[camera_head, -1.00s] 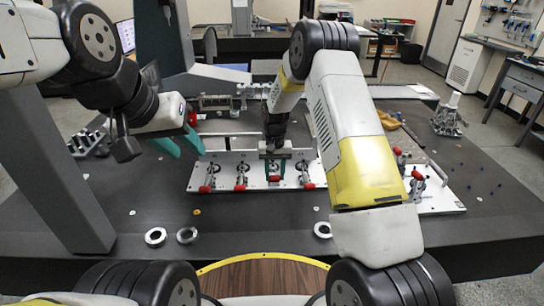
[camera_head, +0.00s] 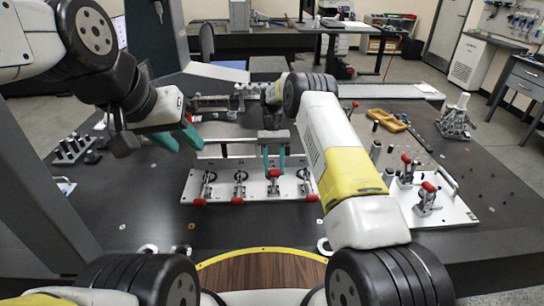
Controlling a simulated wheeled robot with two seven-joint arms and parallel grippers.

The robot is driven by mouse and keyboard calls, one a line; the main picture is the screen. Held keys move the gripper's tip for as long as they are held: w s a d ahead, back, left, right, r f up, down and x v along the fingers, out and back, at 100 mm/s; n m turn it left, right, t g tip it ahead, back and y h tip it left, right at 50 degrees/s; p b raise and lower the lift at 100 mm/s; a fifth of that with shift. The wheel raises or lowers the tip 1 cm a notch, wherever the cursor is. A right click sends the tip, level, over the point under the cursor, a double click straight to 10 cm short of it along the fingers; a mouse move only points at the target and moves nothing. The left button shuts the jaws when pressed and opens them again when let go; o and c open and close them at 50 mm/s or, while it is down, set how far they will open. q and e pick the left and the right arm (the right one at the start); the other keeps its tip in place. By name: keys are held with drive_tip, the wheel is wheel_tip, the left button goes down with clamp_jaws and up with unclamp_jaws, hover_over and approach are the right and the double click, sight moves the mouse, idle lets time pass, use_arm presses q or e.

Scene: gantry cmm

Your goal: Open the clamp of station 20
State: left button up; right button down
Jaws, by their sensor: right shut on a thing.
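A white plate (camera_head: 254,194) in the middle of the dark table carries a row of toggle clamps with red handles. The third clamp from the left (camera_head: 273,188) has its red handle (camera_head: 273,173) raised above the level of the others. My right gripper (camera_head: 274,160) reaches down over that clamp, its teal fingers shut on the handle, whose upper part is between them. The other handles in the row lie low at the plate's front edge. My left gripper (camera_head: 180,140) is open and empty, above the table to the left. No station number is readable.
A second white plate (camera_head: 452,212) with red-handled clamps (camera_head: 426,198) stands at the right. A yellow tray (camera_head: 386,120) and a grey metal part (camera_head: 456,118) are behind it. A block with pins (camera_head: 72,150) stands at the left. Table between plate and front edge is mostly clear.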

drive_tip(key=shift+w, duration=0.15)
idle(0.4)
drive_tip(key=c, duration=0.9)
unclamp_jaws()
drive_tip(key=shift+r, duration=0.2)
drive_tip(key=r, duration=0.3)
drive_tip(key=shift+s+r, duration=0.2)
drive_tip(key=s, duration=1)
drive_tip(key=s+a+r, duration=0.1)
drive_tip(key=s, duration=0.4)
drive_tip(key=shift+s+a+r, duration=0.1)
drive_tip(key=shift+s, duration=0.2)
